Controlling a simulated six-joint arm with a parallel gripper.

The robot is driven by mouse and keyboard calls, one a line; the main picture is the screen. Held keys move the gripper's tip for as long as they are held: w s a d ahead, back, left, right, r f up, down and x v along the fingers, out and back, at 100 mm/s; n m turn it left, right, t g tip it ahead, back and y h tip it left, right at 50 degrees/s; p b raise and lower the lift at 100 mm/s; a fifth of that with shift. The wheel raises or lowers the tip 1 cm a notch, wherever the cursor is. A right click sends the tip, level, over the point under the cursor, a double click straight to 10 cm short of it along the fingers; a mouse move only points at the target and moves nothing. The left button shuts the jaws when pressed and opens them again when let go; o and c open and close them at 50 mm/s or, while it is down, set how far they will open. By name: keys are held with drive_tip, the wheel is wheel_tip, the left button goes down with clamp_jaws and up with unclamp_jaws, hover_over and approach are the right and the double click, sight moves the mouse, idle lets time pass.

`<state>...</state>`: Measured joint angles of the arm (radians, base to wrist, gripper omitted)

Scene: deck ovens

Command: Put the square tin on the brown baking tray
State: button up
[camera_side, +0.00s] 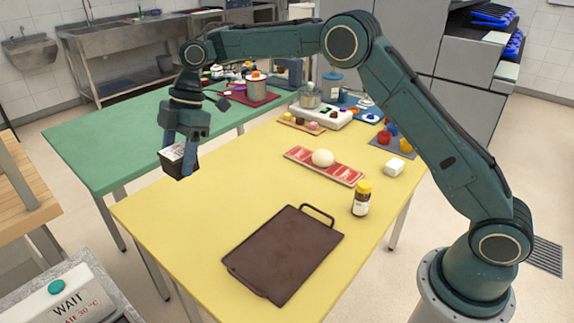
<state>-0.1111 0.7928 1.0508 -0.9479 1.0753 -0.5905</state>
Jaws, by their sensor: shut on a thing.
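My gripper (179,150) is shut on a small dark square tin (187,165) with a pale top or contents. It holds the tin in the air near the left edge of the yellow table, close to the green table. The brown baking tray (285,253) lies flat on the near part of the yellow table, with a loop handle at its far end. Its surface is bare. The tin is up and to the left of the tray in the picture, apart from it. The fingers hide part of the tin.
On the yellow table (190,230), a brown jar with a yellow lid (361,198) stands just beyond the tray's right corner. The table's left part is clear.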

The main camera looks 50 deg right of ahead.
drive_tip(key=s+d+r, duration=0.2)
drive_tip(key=s+d, duration=0.4)
drive_tip(key=s, duration=0.1)
hover_over(281, 252)
drive_tip(key=d, duration=0.2)
drive_tip(key=f, duration=0.2)
wheel_tip(281, 252, down, 16)
drive_tip(key=shift+a+r, duration=0.1)
drive_tip(key=shift+a, duration=0.05)
idle(0.5)
drive_tip(key=shift+f, duration=1.95)
drive_tip(key=shift+f, duration=0.15)
drive_tip(key=o, duration=1.1)
drive_tip(key=shift+r, duration=0.2)
